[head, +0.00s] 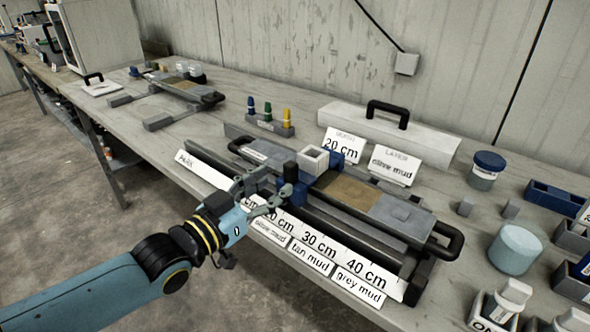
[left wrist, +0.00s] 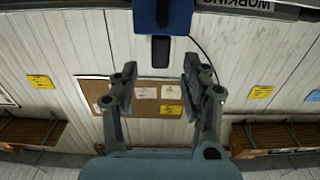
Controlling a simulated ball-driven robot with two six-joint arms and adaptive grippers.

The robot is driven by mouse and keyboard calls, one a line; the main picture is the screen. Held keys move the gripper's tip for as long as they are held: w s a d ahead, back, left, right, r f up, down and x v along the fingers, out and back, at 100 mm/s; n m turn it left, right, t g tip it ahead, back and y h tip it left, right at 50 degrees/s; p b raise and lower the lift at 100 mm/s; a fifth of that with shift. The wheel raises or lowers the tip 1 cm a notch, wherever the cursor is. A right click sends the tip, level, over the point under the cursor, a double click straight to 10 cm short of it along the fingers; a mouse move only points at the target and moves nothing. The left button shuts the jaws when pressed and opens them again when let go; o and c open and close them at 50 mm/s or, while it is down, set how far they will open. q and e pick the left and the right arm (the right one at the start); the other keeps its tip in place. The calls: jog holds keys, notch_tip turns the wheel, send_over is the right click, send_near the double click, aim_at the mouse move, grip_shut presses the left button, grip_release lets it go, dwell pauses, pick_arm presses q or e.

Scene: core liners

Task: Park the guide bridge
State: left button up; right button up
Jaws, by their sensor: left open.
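The guide bridge (head: 335,160) is blue with a pale square collar (head: 313,160). It straddles the core tray (head: 405,213) near the 20 cm mark, and a dark post stands at its near side. A PARK label (head: 186,159) is at the left end of the front scale strip. My left gripper (head: 268,193) is open and empty at the bridge's near side. In the left wrist view, the bridge's blue near face (left wrist: 150,14) and a dark grip (left wrist: 160,48) lie ahead, at the mouth between the open fingertips (left wrist: 160,75). My right gripper is not in view.
A white case (head: 345,120) with a black handle is at the back. Bottles and blue bins crowd the right. The bench left of the tray has some bare room.

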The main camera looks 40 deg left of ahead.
aim_at(287, 174)
pick_arm(q)
jog(key=w, duration=0.6)
jog(key=shift+w+d, duration=0.2)
jog(key=shift+d, duration=0.05)
grip_shut()
